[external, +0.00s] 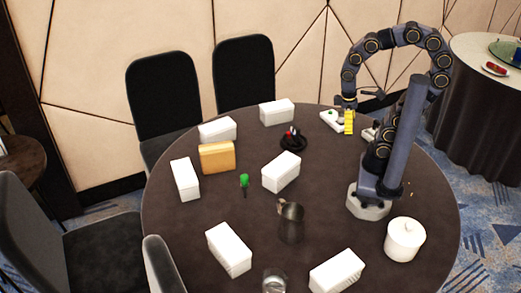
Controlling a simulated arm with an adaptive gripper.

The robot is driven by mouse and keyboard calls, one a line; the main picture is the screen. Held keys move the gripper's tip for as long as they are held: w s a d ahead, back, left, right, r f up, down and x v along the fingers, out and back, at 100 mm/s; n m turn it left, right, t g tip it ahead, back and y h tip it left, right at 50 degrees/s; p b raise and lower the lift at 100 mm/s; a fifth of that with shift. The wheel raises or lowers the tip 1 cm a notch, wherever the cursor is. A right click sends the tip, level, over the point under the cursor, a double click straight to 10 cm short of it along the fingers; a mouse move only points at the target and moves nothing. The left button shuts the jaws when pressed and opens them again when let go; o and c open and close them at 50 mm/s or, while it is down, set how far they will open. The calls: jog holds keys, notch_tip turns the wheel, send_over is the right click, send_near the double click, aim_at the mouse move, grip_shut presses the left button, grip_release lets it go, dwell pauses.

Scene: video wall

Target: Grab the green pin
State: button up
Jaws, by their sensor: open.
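The green pin (244,180) stands on the dark round table (330,215), left of the middle, with a bright green head and a dark lower part. My gripper (348,122) is at the far right side of the table, well to the right of and behind the pin. Its yellow fingers point down and it is open. A small white item beside the fingers partly overlaps them in view, and I cannot tell whether they touch it.
Several white boxes (281,172) and an orange box (217,157) stand around the pin. A dark pitcher (291,222), a black dish (293,142) with small items, a glass (274,282) and a white lidded pot (405,240) are also on the table. The surface close around the pin is clear.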

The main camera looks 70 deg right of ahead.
jog(key=n+t, duration=0.2)
jog(key=n, duration=0.9)
send_over(245, 176)
jog(key=a, duration=0.1)
notch_tip(245, 176, down, 16)
jog(key=shift+w+r, duration=0.15)
jog(key=shift+r, duration=0.1)
notch_tip(245, 176, down, 2)
jog(key=shift+f, duration=0.2)
jog(key=f, duration=0.3)
jog(key=d+f, duration=0.1)
jog(key=f, duration=0.1)
jog(key=shift+f, duration=0.25)
grip_shut()
